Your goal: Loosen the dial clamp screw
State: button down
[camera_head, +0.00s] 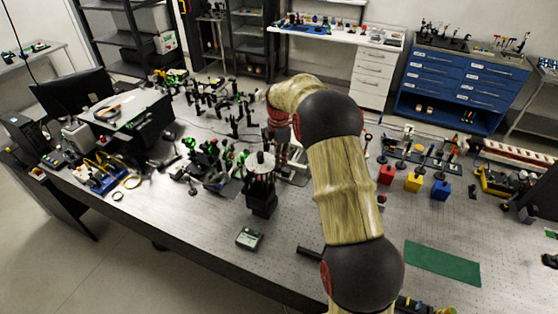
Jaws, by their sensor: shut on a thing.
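A pale round dial (262,160) sits on top of a black upright stand (262,195) near the middle of the bench. My gripper (279,156) is just to the right of the dial, at its edge, and is partly hidden by my arm. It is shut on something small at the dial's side. The place fits the dial clamp screw, but the screw itself is too small and covered to make out.
Optics on posts (210,160) crowd the bench left of the dial. A small grey meter (249,238) lies in front of the stand. Red (386,174), yellow (413,182) and blue (441,190) blocks stand to the right. A green mat (442,262) lies at front right.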

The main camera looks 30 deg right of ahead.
jog(key=shift+n, duration=0.7)
jog(key=c, duration=1.8)
grip_release()
notch_tip(320, 180, up, 12)
